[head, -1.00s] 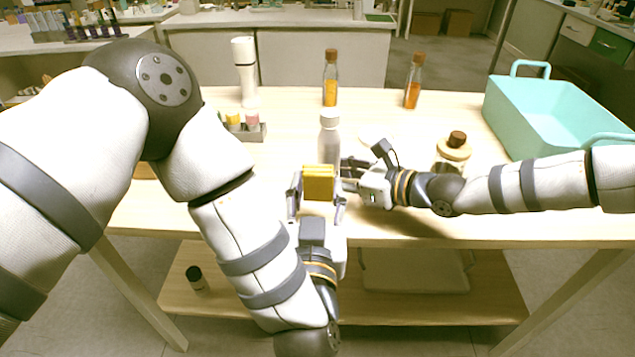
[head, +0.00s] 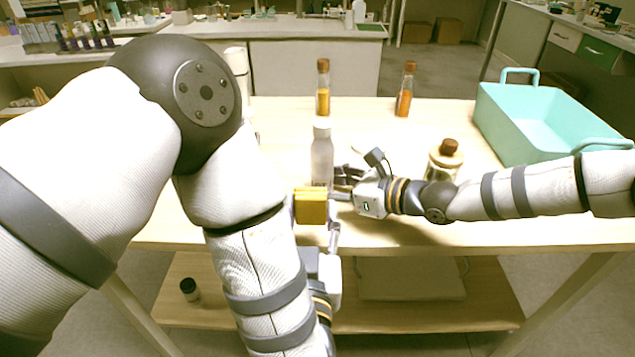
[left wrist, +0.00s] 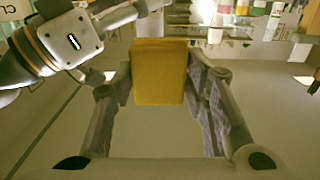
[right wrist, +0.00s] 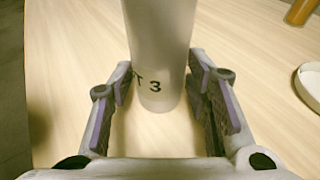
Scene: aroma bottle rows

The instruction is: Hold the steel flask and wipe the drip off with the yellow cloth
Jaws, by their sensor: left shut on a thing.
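The pale steel flask (head: 321,155) stands upright near the front of the table. It also shows in the right wrist view (right wrist: 158,45), with a dark "3" and a small mark low on its side; I make out no clear drip. My right gripper (head: 343,182) has its fingers on either side of the flask's lower part; whether they press on it is unclear. My left gripper (left wrist: 160,85) is shut on the folded yellow cloth (head: 311,206), which also shows in the left wrist view (left wrist: 159,70). The cloth is in front of and below the flask, close to the right gripper.
Two amber bottles (head: 323,90) (head: 405,92) with brown caps stand at the back. A corked jar (head: 443,162) is behind my right forearm. A teal crate (head: 505,135) stands at the right. My left arm hides much of the table's left side.

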